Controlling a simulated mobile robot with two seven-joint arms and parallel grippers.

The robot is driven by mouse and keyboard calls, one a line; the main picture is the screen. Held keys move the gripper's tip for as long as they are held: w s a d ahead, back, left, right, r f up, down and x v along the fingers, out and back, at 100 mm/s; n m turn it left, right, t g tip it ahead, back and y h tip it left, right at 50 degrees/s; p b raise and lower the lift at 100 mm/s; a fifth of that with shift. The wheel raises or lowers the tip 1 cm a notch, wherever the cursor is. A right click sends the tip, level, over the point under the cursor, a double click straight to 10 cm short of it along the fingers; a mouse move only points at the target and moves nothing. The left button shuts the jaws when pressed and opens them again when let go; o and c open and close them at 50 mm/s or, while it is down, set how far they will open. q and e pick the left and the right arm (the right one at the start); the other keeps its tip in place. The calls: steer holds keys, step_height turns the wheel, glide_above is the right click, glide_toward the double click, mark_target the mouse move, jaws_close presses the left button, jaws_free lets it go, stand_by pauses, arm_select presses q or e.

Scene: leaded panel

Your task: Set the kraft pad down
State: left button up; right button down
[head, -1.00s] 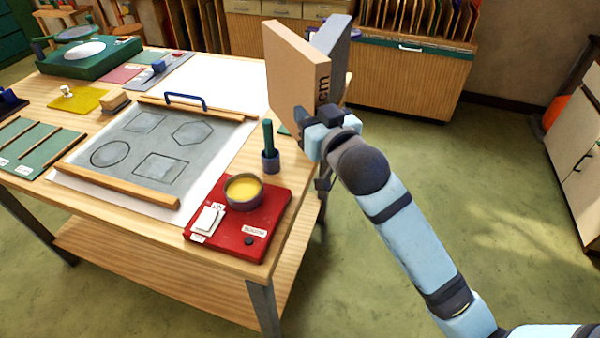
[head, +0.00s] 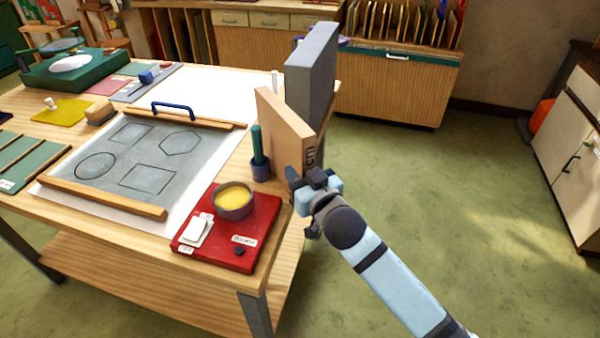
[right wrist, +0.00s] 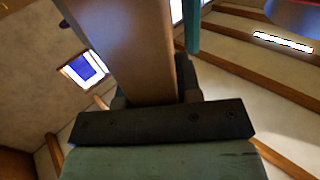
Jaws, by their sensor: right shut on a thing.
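The kraft pad (head: 282,135) is a tan upright slab with dark lettering on its narrow edge. My right gripper (head: 308,184) is shut on its lower near edge, at the right side of the table. The pad stands just in front of a tall grey block (head: 310,72) and beside the cup with a green stick. I cannot tell whether its bottom touches the table. In the right wrist view the pad (right wrist: 130,45) rises from between the jaws (right wrist: 150,97). My left gripper is not in view.
White paper (head: 215,90) covers the back of the table. Open floor lies to the right.

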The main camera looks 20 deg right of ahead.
steer(key=shift+r, duration=0.1)
steer(key=c, duration=1.2)
jaws_free()
steer(key=o, duration=0.4)
